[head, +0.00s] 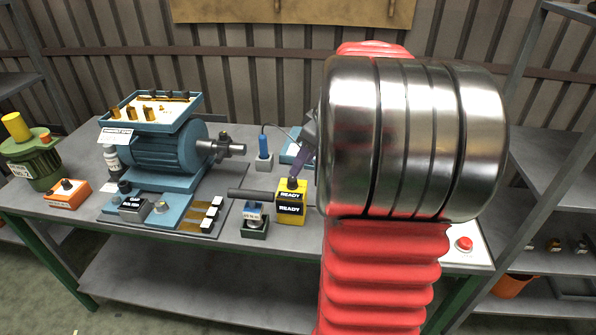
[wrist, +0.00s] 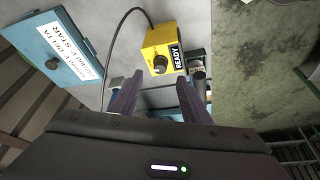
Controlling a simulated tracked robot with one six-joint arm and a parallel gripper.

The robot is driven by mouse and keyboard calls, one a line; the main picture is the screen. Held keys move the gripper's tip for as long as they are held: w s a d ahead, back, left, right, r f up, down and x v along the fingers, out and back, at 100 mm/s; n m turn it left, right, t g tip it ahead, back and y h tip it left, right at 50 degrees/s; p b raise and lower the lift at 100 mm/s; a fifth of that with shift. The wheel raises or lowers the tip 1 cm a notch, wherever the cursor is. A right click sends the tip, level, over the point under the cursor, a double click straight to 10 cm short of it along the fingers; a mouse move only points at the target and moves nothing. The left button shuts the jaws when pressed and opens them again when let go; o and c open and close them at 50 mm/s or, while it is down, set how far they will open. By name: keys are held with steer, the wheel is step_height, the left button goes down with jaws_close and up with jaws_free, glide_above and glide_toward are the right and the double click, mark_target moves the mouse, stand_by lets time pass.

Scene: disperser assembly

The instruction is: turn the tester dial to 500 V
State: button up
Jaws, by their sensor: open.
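The yellow tester (head: 290,212) stands near the middle of the bench, with READY labels on its top and front. In the wrist view the tester (wrist: 157,40) is ahead of the fingers, and a READY label shows on it. Its dark dial (wrist: 160,64) lies in line with the gap between the fingertips, just beyond them. I cannot read the dial's setting. My gripper (wrist: 159,78) is open and empty, with one finger on each side of the gap. In the head view my gripper (head: 297,168) is just above the tester's top, tilted; whether it touches the dial cannot be told.
A blue motor (head: 160,152) with a terminal tray stands to the left. A blue probe (head: 264,147) stands behind the tester, and a small dark green holder (head: 254,228) is at its front left. A cable (wrist: 112,38) curves beside the tester. My arm hides the bench's right part.

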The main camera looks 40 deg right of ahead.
steer(key=v, duration=0.6)
steer(key=shift+s+r, duration=0.1)
steer(key=shift+s, duration=0.05)
steer(key=s+a+m+h, duration=0.1)
steer(key=s+a, duration=0.1)
steer(key=a, duration=1.1)
steer(key=s+a+m, duration=0.1)
steer(key=s+a, duration=0.1)
steer(key=a, duration=1.1)
steer(key=s+a+f+t, duration=0.1)
steer(key=s+a+f, duration=0.3)
steer(key=s+a, duration=0.2)
steer(key=shift+a+m, duration=0.3)
steer(key=shift+a, duration=0.6)
steer(key=shift+c, duration=0.4)
